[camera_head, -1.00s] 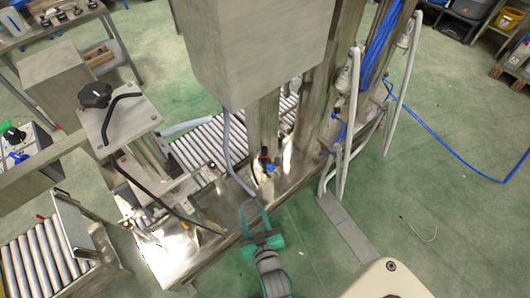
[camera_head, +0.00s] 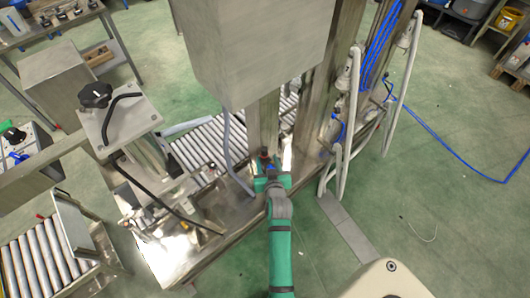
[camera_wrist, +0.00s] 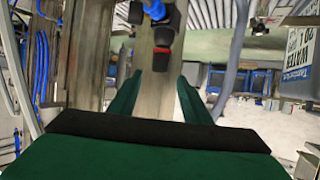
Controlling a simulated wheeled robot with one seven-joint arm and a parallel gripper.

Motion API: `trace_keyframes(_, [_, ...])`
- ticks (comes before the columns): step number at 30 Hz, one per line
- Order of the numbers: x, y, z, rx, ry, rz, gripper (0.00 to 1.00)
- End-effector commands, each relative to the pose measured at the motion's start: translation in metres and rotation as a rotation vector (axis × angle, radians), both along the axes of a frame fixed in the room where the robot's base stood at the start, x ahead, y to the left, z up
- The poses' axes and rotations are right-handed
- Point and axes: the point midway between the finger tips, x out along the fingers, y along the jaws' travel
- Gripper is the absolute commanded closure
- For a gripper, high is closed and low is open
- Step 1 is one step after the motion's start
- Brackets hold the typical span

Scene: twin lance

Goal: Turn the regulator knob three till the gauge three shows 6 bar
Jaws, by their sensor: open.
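A small regulator with a dark knob (camera_wrist: 162,58), a red band and a blue fitting (camera_wrist: 154,10) is on a metal post of the machine. Its number cannot be read. In the wrist view the knob lies just beyond and between the tips of my gripper (camera_wrist: 159,88), with no contact visible. My green gripper (camera_head: 270,180) is open and empty. In the head view it is at the regulator and partly covers it; the blue fitting (camera_head: 270,166) shows there. No gauge face or needle can be made out in either view.
A big grey cabinet (camera_head: 250,50) hangs above the regulator. A roller conveyor (camera_head: 205,147) runs behind the post. White hoses (camera_head: 345,165) and blue tubes (camera_head: 380,45) are to the right. A grey cable (camera_head: 230,155) hangs left of the post.

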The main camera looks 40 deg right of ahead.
Motion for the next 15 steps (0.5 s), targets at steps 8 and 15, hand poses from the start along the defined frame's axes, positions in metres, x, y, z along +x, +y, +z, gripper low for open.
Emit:
trace_keyframes(8, [0.038,-0.021,-0.018,0.000,0.000,-0.001,0.56])
trace_keyframes(15, [0.053,-0.029,-0.025,-0.001,-0.001,-0.001,0.56])
